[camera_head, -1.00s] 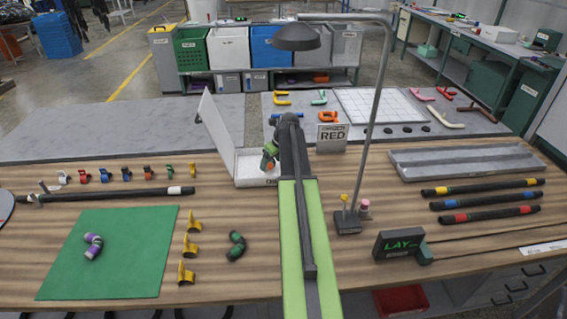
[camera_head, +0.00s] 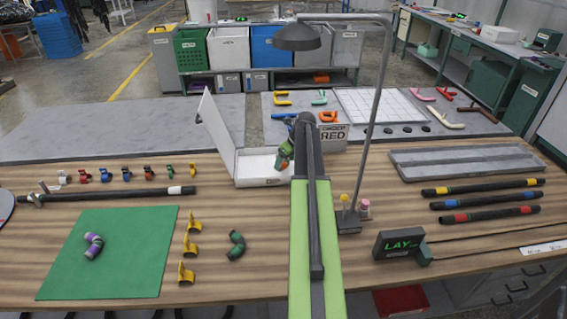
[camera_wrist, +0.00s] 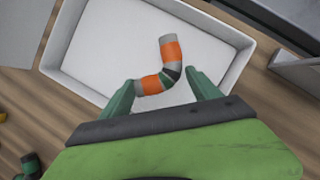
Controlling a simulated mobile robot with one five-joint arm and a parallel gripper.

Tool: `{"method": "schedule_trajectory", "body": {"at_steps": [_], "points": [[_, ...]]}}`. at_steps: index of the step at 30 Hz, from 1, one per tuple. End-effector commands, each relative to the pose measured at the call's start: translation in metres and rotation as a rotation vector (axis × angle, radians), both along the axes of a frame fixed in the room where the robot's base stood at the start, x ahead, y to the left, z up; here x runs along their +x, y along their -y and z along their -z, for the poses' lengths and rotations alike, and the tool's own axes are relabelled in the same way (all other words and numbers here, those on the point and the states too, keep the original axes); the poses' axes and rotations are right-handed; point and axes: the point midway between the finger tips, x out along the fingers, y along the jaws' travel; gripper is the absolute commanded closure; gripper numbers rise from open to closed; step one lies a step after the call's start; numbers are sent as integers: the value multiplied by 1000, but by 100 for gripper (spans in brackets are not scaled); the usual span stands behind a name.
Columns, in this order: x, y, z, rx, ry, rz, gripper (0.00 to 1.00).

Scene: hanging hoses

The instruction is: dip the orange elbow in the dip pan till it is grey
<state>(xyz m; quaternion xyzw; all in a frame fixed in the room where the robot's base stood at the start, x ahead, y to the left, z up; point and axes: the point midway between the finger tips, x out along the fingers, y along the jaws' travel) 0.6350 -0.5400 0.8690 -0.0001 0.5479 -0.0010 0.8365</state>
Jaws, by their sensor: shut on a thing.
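The elbow (camera_wrist: 170,52) is held in the wrist view; it has orange bands, grey ends and a dark, green-marked bend. My gripper (camera_wrist: 160,88) is shut on its lower length, one green finger on each side. In the head view my gripper (camera_head: 285,152) and the elbow are small and partly hidden by my arm. They are over the right end of a white open box (camera_head: 247,181) with a raised lid. A long grey shallow tray (camera_head: 465,173) lies at the right. No label readable here shows which one is the dip pan.
A desk lamp (camera_head: 378,110) and the RED sign (camera_head: 334,138) stand just right of my arm. The LAY box (camera_head: 398,244) is at front right. Black hoses (camera_head: 485,200) lie below the grey tray. A green mat (camera_head: 120,270) with a purple-ended elbow is at left.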

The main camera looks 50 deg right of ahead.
Motion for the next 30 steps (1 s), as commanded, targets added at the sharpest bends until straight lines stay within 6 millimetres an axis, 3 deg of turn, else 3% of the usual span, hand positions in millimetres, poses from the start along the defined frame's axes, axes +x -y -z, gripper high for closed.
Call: {"method": "schedule_trajectory", "body": {"at_steps": [5,30], "points": [[0,0,-7,0,0,0,69],[0,0,-105,0,0,1,69]]}}
